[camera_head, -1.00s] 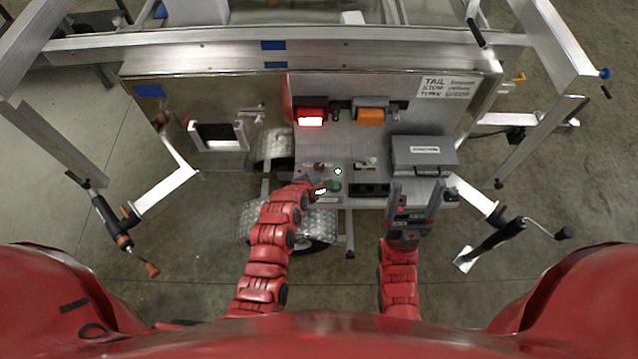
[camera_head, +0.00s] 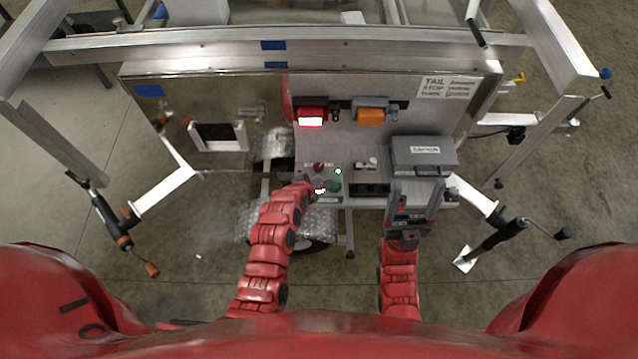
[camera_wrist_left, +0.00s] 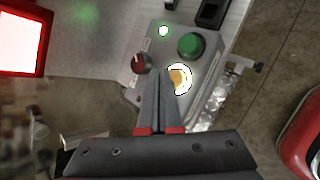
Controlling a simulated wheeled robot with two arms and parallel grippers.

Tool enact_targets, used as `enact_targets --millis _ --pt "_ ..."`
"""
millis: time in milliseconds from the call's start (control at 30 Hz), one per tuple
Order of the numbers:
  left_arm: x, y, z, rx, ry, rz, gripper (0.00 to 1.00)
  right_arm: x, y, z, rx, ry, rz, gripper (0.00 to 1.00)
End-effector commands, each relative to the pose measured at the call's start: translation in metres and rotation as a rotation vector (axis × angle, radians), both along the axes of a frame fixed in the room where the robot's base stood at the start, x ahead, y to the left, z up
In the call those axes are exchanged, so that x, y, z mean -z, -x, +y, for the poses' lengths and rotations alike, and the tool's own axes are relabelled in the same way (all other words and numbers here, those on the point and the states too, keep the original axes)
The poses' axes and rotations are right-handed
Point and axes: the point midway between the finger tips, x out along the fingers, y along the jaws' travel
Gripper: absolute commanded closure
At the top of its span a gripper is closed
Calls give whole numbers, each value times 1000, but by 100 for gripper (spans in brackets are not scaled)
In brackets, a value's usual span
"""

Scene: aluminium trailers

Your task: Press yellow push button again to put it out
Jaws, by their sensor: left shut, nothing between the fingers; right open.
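The yellow push button (camera_wrist_left: 180,79) glows with a bright white-yellow ring in the left wrist view. In the head view it is a small bright spot (camera_head: 320,190) on the control panel (camera_head: 326,199). My left gripper (camera_wrist_left: 164,72) is shut and empty; its tips lie at the button's left edge in the wrist view and hide part of it. I cannot tell if they touch it. In the head view the left gripper (camera_head: 311,184) is just left of the button. My right gripper (camera_head: 417,186) is open and empty below the grey box (camera_head: 424,154).
A green button (camera_wrist_left: 190,45), a red-and-black rotary knob (camera_wrist_left: 140,63) and a lit green lamp (camera_wrist_left: 163,31) sit close around the yellow button. A lit red lamp (camera_head: 311,117) and an orange lamp (camera_head: 370,116) are higher on the board. A black socket (camera_head: 369,190) lies to the right.

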Motion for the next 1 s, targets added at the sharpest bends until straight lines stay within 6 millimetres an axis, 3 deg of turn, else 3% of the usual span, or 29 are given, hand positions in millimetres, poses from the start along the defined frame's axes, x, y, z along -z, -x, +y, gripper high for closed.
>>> enact_targets --millis 1000 --pt "10 0 0 -1 0 -1 100 5 0 0 0 0 0 28"
